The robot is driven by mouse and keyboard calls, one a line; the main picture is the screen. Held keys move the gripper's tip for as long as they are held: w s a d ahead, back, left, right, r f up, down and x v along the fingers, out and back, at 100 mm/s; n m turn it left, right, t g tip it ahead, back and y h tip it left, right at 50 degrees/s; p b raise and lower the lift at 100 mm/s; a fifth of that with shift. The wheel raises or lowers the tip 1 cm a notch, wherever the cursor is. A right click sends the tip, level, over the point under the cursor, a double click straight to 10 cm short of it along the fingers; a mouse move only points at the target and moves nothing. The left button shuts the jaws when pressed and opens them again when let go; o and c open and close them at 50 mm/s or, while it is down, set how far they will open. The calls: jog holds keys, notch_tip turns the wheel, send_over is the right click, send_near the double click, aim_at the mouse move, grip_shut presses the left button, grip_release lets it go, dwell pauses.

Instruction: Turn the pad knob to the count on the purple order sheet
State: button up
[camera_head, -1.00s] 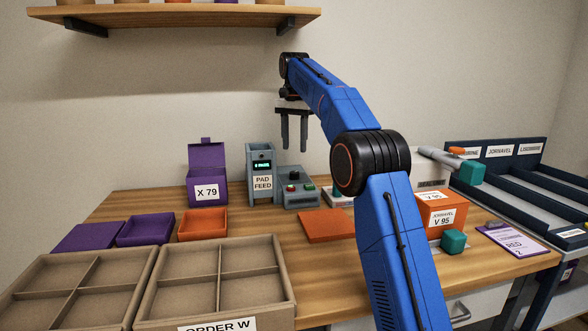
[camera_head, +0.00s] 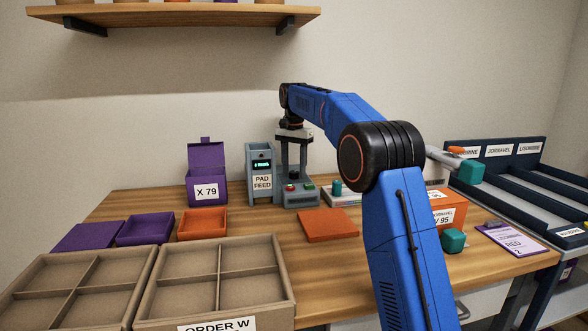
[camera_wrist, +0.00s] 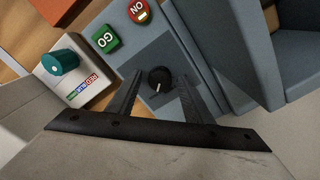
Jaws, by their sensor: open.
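The black pad knob (camera_wrist: 159,79) with a white pointer line sits on the grey pad feed box in the wrist view. My gripper (camera_wrist: 161,78) is open, with one finger on each side of the knob in that view; contact cannot be told. In the head view my gripper (camera_head: 294,174) points down over the control box (camera_head: 300,199), and the knob is not clearly visible. The pad feed tower (camera_head: 261,163) has a small lit display, too small to read. The purple order sheet (camera_head: 510,239) lies at the right of the table and reads "RED" and "2".
The control box has a green GO button (camera_wrist: 105,39) and a red button (camera_wrist: 139,11). A teal knob (camera_wrist: 61,60) stands on a white box beside it. Divided trays (camera_head: 245,245) fill the front left.

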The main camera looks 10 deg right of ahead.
jog(key=c, duration=1.1)
jog(key=shift+o, duration=0.2)
jog(key=shift+n, duration=0.4)
jog(key=n, duration=0.8)
jog(key=shift+n, duration=0.4)
jog(key=o, duration=1.1)
jog(key=shift+c, duration=0.2)
